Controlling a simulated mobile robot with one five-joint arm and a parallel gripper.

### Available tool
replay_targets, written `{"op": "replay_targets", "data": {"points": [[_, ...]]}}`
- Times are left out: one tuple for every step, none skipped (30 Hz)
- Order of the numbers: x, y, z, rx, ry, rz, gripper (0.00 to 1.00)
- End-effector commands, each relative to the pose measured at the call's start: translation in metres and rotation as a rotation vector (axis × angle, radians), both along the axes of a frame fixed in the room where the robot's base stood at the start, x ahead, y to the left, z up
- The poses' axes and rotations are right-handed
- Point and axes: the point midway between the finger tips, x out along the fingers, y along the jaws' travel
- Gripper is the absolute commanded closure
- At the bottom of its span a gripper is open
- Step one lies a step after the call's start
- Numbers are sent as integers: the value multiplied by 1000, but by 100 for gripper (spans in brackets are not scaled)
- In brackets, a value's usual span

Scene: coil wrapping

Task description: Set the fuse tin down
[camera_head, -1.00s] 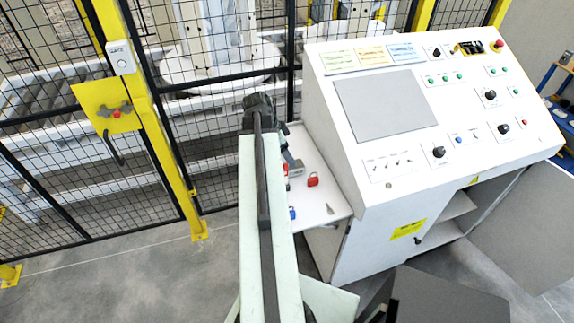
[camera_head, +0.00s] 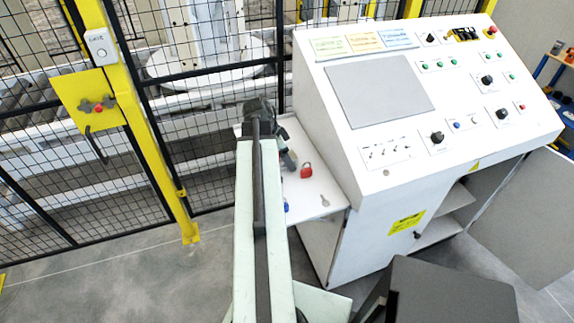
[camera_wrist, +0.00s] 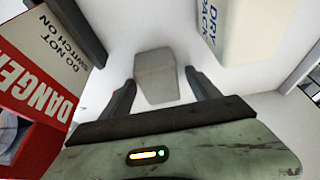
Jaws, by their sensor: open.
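In the wrist view a small grey-beige block, which I take to be the fuse tin (camera_wrist: 156,76), rests on a white surface. My gripper (camera_wrist: 159,75) is open, with one dark finger on each side of the tin. Narrow gaps show between the fingers and the tin's sides. In the head view my gripper (camera_head: 289,160) is low over the white side shelf (camera_head: 318,189) of the control desk. The tin is hidden behind my arm there.
A red and white danger tag (camera_wrist: 40,75) stands close on the left in the wrist view. A white dry pack (camera_wrist: 238,32) is close on the right. A red padlock (camera_head: 306,171) lies on the shelf beside the sloped control desk (camera_head: 430,90). A mesh fence (camera_head: 200,130) is behind.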

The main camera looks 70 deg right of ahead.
Motion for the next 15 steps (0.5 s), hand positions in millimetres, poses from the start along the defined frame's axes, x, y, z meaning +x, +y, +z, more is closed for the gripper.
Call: {"op": "replay_targets", "data": {"points": [[0,0,2,0,0,0,29],[0,0,2,0,0,0,29],[0,0,2,0,0,0,35],[0,0,2,0,0,0,43],[0,0,2,0,0,0,51],[0,0,2,0,0,0,62],[0,0,2,0,0,0,71],[0,0,2,0,0,-1,79],[0,0,2,0,0,-1,90],[0,0,2,0,0,-1,99],[0,0,2,0,0,-1,100],[0,0,2,0,0,-1,100],[0,0,2,0,0,-1,100],[0,0,2,0,0,-1,100],[0,0,2,0,0,-1,100]]}}
